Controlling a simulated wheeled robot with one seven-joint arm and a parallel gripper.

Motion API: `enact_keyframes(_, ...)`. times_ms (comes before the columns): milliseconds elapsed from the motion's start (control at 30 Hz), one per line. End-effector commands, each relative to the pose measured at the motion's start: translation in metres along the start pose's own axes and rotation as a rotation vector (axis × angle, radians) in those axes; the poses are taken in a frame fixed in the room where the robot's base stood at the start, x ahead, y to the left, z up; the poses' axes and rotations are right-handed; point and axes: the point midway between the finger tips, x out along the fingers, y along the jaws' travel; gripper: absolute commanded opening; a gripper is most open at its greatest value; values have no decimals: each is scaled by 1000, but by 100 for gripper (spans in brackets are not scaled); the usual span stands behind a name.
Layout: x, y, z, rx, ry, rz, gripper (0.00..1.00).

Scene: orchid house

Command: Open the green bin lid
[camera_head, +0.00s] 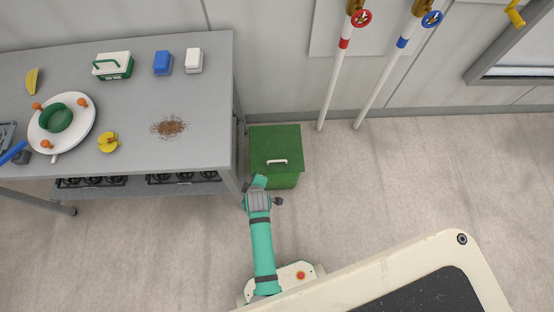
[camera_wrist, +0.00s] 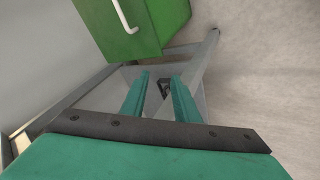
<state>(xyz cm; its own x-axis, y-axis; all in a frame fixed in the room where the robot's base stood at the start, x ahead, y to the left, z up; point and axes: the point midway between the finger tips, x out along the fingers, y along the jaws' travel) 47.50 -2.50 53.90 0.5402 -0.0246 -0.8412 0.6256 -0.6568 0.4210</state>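The green bin (camera_head: 289,181) stands on the floor just right of the table. Its green lid (camera_head: 275,142) lies flat and closed on top, with a white bar handle (camera_head: 277,162) near the front edge. My gripper (camera_head: 260,182) is by the bin's front left corner, apart from the handle. In the wrist view, my gripper (camera_wrist: 160,76) has two teal fingers spread apart with nothing held between them. The green bin (camera_wrist: 148,40) shows at the top of that view, with the white handle (camera_wrist: 123,17) cut off by the upper edge.
The grey table (camera_head: 205,130) and its leg (camera_wrist: 195,75) are close to my gripper on the left. It bears a white plate (camera_head: 83,117), a brown pile (camera_head: 170,127) and several small items. Pipes with red (camera_head: 361,18) and blue (camera_head: 432,19) valves stand behind. The right floor is clear.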

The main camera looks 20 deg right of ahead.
Motion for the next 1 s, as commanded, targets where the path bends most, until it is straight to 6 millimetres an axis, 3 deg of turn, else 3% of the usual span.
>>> enact_keyframes(33,12,20,1,-48,-24,-22,28)
enact_keyframes(200,37,69,17,-223,-107,-135,28)
enact_keyframes(400,45,118,40,-378,-177,-256,28)
enact_keyframes(500,44,133,48,-423,-196,-296,28)
enact_keyframes(767,52,140,58,-456,-209,-329,28)
enact_keyframes(1000,86,130,67,-456,-209,-329,28)
